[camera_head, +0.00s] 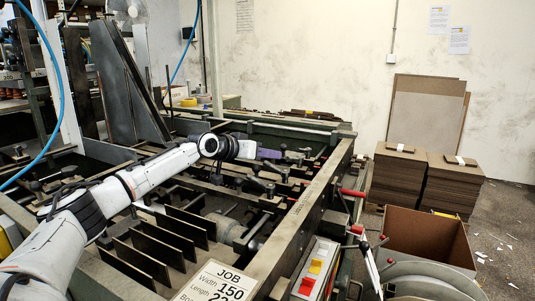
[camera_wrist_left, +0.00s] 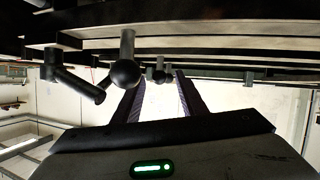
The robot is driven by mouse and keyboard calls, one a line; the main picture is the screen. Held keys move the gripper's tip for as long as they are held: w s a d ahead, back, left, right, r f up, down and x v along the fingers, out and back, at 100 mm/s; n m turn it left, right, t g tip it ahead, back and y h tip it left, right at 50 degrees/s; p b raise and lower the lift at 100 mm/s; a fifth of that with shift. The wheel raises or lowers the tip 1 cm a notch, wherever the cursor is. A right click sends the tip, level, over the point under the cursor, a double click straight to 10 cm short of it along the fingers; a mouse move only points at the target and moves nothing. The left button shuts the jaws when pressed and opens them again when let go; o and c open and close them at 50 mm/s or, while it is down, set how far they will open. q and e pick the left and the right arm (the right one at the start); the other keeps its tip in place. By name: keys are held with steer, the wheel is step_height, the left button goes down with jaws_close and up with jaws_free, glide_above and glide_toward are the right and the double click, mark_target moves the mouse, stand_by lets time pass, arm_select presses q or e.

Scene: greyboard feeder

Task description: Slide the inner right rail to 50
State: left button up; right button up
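My left gripper (camera_head: 272,154) reaches over the feeder from the left in the head view, its dark fingers near several black clamp knobs (camera_head: 270,187) on the rails. In the left wrist view the two fingers (camera_wrist_left: 160,80) are spread apart, with a small dark knob visible between their far ends. A larger black ball knob (camera_wrist_left: 125,73) hangs nearer, by the finger on the picture's left. Dark rails (camera_wrist_left: 220,42) cross the top of that view. I cannot tell which is the inner right rail, nor read a scale. My right gripper is not in view.
A long frame beam (camera_head: 299,212) borders the feeder on the right. A job card (camera_head: 220,284) reads width 150. A red and yellow switch box (camera_head: 315,267) and red-ended handles stand at that side. Board stacks (camera_head: 399,176) and an open carton (camera_head: 430,238) are farther right.

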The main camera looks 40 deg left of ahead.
arm_select(q)
steer(key=shift+w+f, duration=0.15)
steer(key=shift+w, duration=0.2)
steer(key=shift+c, duration=0.4)
jaws_close()
steer(key=shift+s+d+p, duration=0.2)
steer(key=shift+s+p, duration=0.15)
steer(key=shift+s, duration=0.15)
steer(key=shift+o, duration=0.4)
jaws_free()
